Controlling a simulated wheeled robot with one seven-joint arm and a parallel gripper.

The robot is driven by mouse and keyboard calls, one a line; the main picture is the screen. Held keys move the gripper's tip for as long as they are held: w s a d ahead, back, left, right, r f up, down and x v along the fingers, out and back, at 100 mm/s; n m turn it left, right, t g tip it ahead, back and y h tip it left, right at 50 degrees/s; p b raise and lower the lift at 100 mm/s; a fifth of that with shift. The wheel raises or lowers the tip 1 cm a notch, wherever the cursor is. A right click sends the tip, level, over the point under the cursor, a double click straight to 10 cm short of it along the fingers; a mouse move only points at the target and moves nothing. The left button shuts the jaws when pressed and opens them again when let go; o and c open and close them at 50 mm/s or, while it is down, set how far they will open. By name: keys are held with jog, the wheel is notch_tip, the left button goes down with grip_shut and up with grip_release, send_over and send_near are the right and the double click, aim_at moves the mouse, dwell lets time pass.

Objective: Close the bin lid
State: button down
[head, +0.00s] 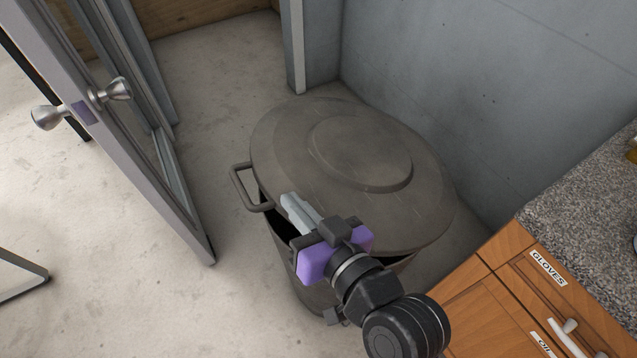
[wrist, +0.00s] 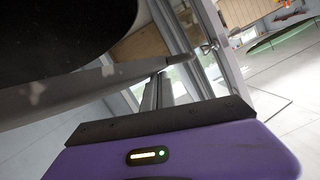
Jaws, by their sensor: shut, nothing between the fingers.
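The round grey metal bin (head: 312,294) stands on the floor in the middle of the head view, with a side handle (head: 243,187) at its left. Its lid (head: 358,155) lies over the top but is tilted, with a dark gap between lid and bin along the near left side. My gripper (head: 290,202) is shut and empty at this gap, by the lid's near left edge. In the wrist view the fingers (wrist: 163,88) are close to the lid's rim (wrist: 85,94), with the dark underside above. I cannot tell whether they touch the lid.
A wooden cabinet (head: 515,290) with a speckled counter (head: 590,195) stands close at the right. A grey wall (head: 450,90) is behind the bin. An open door (head: 130,130) with round knobs is at the left.

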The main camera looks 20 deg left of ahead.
notch_tip(320, 180, down, 12)
jog(key=s+a+f+n+b, duration=0.1)
jog(key=s+a+n+b, duration=0.15)
jog(key=b, duration=0.45)
notch_tip(320, 180, up, 5)
jog(key=p, duration=0.4)
jog(key=v, duration=1)
jog(key=shift+d+t+h, duration=0.25)
jog(key=shift+t+h, duration=0.15)
jog(key=shift+s, duration=0.1)
